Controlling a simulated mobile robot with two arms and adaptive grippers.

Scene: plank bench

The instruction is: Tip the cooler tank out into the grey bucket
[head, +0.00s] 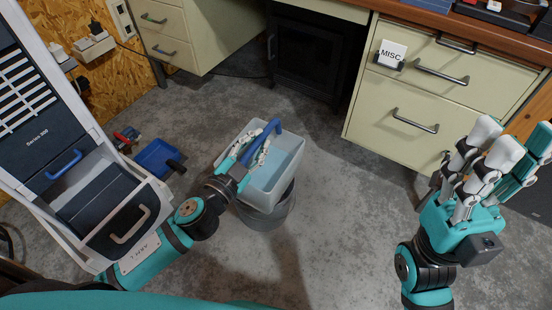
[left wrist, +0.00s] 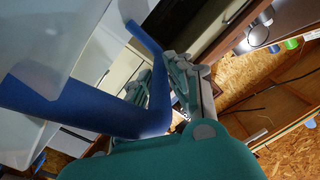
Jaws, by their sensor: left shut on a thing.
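The cooler tank (head: 291,165), a pale translucent box with a blue handle (head: 274,127), is in the middle of the head view, with bluish water showing inside. My left gripper (head: 257,152) is shut on the tank, at its blue handle. The left wrist view shows the handle (left wrist: 75,103) close up beside the fingers (left wrist: 180,85). The grey bucket (head: 277,218) stands on the floor under the tank, which hides most of it. The tank looks slightly tilted; I see no stream of water. My right gripper (head: 492,160) is open and empty at the right, fingers upward.
The white and dark cooler (head: 45,140) stands at the left. A blue dustpan (head: 158,157) lies on the floor beside it. A desk with cream drawers (head: 400,120) and a MISC label stands behind at right. The concrete floor right of the bucket is clear.

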